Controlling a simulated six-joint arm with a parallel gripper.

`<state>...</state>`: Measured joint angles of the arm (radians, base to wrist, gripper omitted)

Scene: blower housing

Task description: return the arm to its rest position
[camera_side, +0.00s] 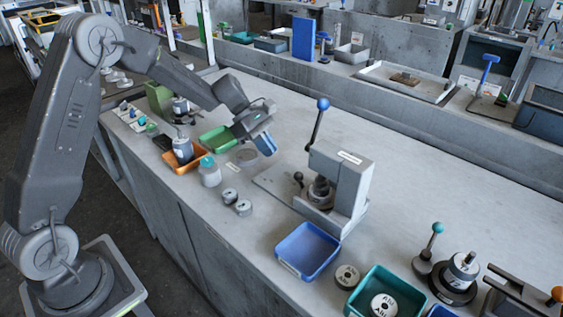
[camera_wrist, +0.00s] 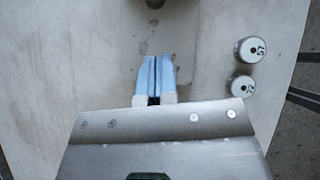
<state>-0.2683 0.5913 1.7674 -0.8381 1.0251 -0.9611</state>
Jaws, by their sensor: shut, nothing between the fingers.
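My gripper (camera_side: 266,144) hangs over the left part of the bench in the side view, above the bench top near the green tray (camera_side: 217,138). In the wrist view its two blue fingers (camera_wrist: 155,78) lie side by side, shut with nothing between them. Below them in that view is a grey plate (camera_wrist: 138,62) on the bench. Two small metal cylinders (camera_wrist: 250,50) lie to the right of the fingers, apart from them; they also show on the bench in the side view (camera_side: 243,207).
A grey lever press (camera_side: 350,180) with a blue-knobbed handle stands mid-bench. A blue tray (camera_side: 308,250), a teal tray (camera_side: 353,303) and an orange tray (camera_side: 172,168) sit along the near side. The bench behind the press is clear.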

